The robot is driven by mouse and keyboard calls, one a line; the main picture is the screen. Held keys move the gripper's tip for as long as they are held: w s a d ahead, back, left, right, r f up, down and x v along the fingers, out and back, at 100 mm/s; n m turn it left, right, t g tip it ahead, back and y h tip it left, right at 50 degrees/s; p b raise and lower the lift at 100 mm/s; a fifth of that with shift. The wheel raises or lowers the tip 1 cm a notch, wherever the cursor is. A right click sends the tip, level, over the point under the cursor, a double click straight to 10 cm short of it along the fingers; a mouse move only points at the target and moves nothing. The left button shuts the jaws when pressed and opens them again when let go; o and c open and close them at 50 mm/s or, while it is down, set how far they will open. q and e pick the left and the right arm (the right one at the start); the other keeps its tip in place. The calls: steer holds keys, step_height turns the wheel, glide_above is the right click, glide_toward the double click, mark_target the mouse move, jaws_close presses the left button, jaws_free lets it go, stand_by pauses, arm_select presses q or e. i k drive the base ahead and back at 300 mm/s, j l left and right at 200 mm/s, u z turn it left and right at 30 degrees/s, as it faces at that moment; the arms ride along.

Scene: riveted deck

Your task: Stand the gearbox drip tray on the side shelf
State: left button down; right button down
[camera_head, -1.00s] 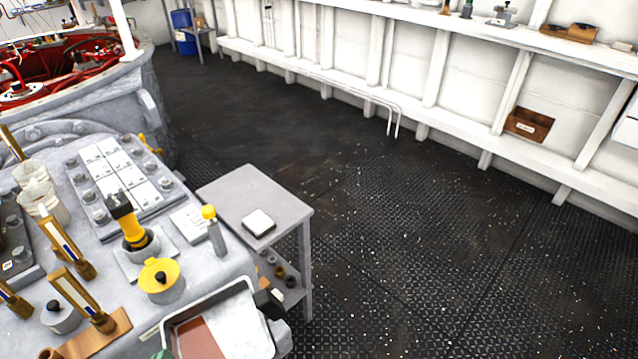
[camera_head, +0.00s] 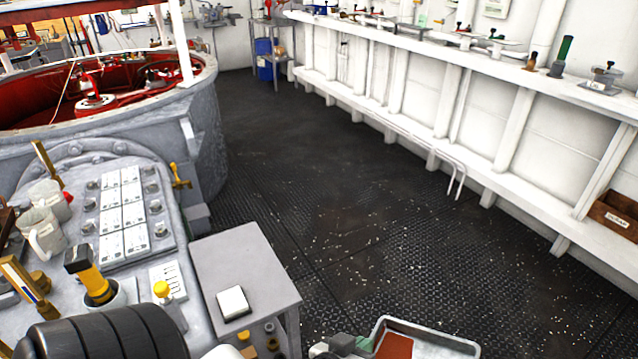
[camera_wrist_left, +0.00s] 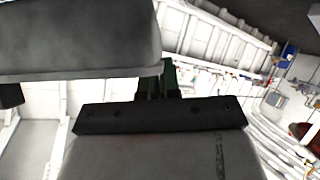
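The drip tray (camera_head: 440,347), a pale grey metal pan with a red-brown patch inside, is at the bottom edge of the head view, cut off below. It hangs over the deck, right of the small grey side table (camera_head: 240,262). My left gripper (camera_head: 345,344), grey with green parts, is at the tray's left end and appears shut on it; the fingertips are mostly hidden. In the left wrist view dark green finger parts (camera_wrist_left: 157,82) show between grey and black shapes, and the grip is unclear there. I cannot tell which surface is the side shelf. My right gripper is out of view.
A white box (camera_head: 233,302) lies on the side table, with small items below. The grey console (camera_head: 150,275) with mugs and levers stands left. A long white wall ledge (camera_head: 480,55) holds several fittings. A wooden box (camera_head: 615,213) sits lower right. The dark deck (camera_head: 350,215) is mostly clear.

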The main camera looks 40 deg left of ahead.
mark_target(234, 250)
steer(key=i+l+z, duration=0.2)
steer(key=i, duration=1)
steer(key=i+u, duration=1.1)
steer(key=u, duration=0.35)
steer(key=i+u, duration=0.15)
steer(key=u, duration=0.25)
steer(key=i+u, duration=0.1)
steer(key=u, duration=0.35)
steer(key=i+u, duration=0.15)
steer(key=u, duration=0.3)
steer(key=i+u, duration=0.2)
steer(key=u, duration=0.25)
steer(key=i+u, duration=0.15)
steer(key=u, duration=0.3)
steer(key=i+l+u, duration=0.15)
steer(key=u, duration=0.3)
steer(key=i+l+u, duration=0.15)
steer(key=u, duration=0.3)
steer(key=i+l+u, duration=0.25)
steer(key=l+u, duration=0.2)
steer(key=i+l, duration=0.05)
